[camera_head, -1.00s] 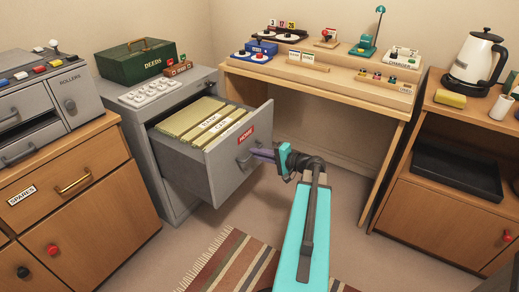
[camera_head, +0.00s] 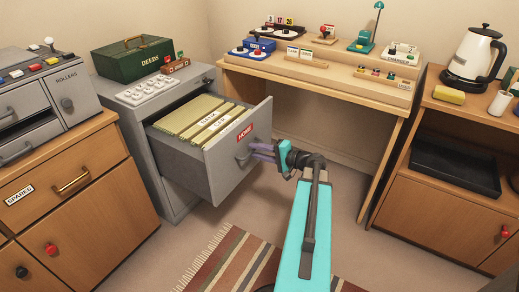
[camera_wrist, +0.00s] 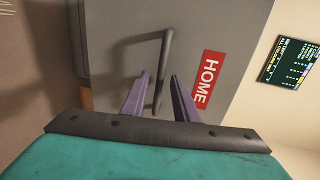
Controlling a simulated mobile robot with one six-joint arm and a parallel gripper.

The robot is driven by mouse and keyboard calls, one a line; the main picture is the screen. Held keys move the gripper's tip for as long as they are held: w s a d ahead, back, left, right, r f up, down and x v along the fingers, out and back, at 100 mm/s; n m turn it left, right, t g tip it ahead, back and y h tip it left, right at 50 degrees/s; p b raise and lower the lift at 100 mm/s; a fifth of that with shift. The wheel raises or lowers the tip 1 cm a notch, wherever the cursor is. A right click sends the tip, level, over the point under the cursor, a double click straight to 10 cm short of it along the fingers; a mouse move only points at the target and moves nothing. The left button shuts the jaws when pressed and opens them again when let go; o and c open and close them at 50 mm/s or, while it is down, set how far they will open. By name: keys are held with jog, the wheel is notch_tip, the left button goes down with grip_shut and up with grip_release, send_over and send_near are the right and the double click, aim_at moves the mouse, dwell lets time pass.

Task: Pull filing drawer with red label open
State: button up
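The filing drawer (camera_head: 222,167) with the red HOME label (camera_head: 244,133) stands pulled well out of the grey cabinet (camera_head: 160,165). Its grey bar handle (camera_head: 243,158) is on the front; the handle (camera_wrist: 167,50) and label (camera_wrist: 208,78) also show in the wrist view. My gripper (camera_head: 256,152) is at the handle, its purple fingers spread apart. In the wrist view my gripper (camera_wrist: 160,74) has one finger on each side of the handle's bar, with gaps visible. Part of the handle is hidden by the fingers in the head view.
Folders (camera_head: 200,118) fill the drawer. A wooden desk (camera_head: 320,88) stands behind, with a low wooden cabinet (camera_head: 440,215) at right and a wooden drawer unit (camera_head: 90,190) at left. A striped rug (camera_head: 235,262) lies in front; the floor under the desk is clear.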

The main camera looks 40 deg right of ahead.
jog(key=p+v, duration=0.2)
jog(key=v, duration=1.1)
jog(key=shift+s, duration=0.25)
jog(key=w+a+f+n+g+y+p, duration=0.1)
jog(key=w+a+f+n+g+p, duration=0.25)
jog(key=a, duration=0.65)
jog(key=a+f+g+y+p, duration=0.2)
jog(key=a+f+g+p, duration=0.15)
jog(key=a+f, duration=0.45)
jog(key=w+a+f+n+g+y+p, duration=0.1)
jog(key=w+a+f+n+g+p, duration=0.2)
jog(key=a, duration=0.9)
jog(key=s+a+f+n+g+h+p, duration=0.1)
jog(key=s+a+f+g+p, duration=0.1)
jog(key=s+a+g+p, duration=0.3)
jog(key=s+a+f+n+g, duration=0.1)
jog(key=s+a+f+n, duration=0.1)
jog(key=s+a, duration=0.3)
jog(key=s+a+n+g+h+p, duration=0.4)
jog(key=s+a+n+h+p, duration=0.2)
jog(key=s, duration=0.5)
jog(key=shift+g+h+p, duration=0.3)
jog(key=shift+p, duration=0.3)
jog(key=shift+f, duration=0.1)
